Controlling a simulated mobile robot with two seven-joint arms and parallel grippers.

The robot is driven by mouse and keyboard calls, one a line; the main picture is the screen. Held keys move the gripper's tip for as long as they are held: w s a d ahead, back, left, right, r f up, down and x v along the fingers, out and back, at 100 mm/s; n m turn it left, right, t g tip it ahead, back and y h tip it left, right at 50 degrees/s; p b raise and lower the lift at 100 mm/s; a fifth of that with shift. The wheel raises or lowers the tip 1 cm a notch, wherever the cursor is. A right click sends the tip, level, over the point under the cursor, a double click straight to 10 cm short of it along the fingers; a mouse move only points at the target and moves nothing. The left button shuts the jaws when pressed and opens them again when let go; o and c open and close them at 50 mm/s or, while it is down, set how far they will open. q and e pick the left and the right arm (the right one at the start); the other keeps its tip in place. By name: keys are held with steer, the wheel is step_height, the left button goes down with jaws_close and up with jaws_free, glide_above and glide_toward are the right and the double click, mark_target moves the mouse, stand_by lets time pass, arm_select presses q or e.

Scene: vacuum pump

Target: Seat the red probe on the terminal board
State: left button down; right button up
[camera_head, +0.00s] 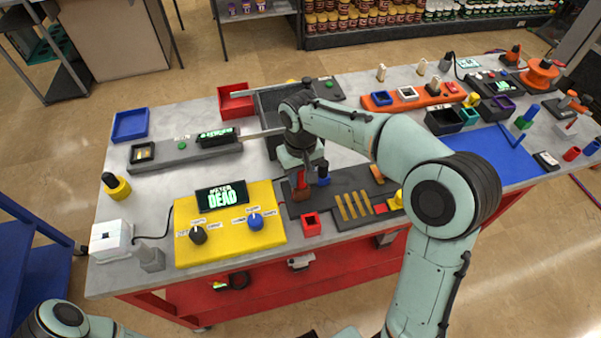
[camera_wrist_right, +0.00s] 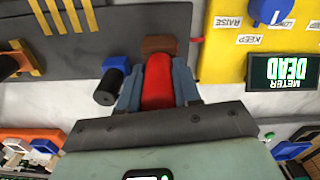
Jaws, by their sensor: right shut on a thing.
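The red probe (camera_wrist_right: 158,82) sits between the fingers of my right gripper (camera_head: 303,170), which is shut on it. It also shows in the head view (camera_head: 301,180), roughly upright. Its lower end is at a brown block (camera_head: 301,196) near the left end of the dark terminal board (camera_head: 335,190); the block also shows in the wrist view (camera_wrist_right: 158,44). I cannot tell whether the probe is inside the block or only close to it. My left gripper is not in view.
A blue-and-black probe (camera_head: 323,174) stands close beside the gripper. The yellow meter box (camera_head: 265,238) reads "METER DEAD" and has two knobs. Brass strips (camera_head: 353,206) lie on the board. A grey bin (camera_head: 270,102) is behind the arm.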

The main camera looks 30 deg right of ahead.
steer(key=shift+f, duration=0.1)
steer(key=o, duration=1.1)
steer(key=shift+r+p, duration=1.25)
steer(key=shift+r, duration=1.05)
steer(key=shift+r+p, duration=0.65)
steer(key=shift+r, duration=0.6)
steer(key=shift+r+p, duration=0.35)
steer(key=shift+r, duration=0.7)
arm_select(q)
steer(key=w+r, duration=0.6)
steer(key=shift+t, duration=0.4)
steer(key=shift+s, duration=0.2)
arm_select(e)
steer(key=shift+f, duration=0.1)
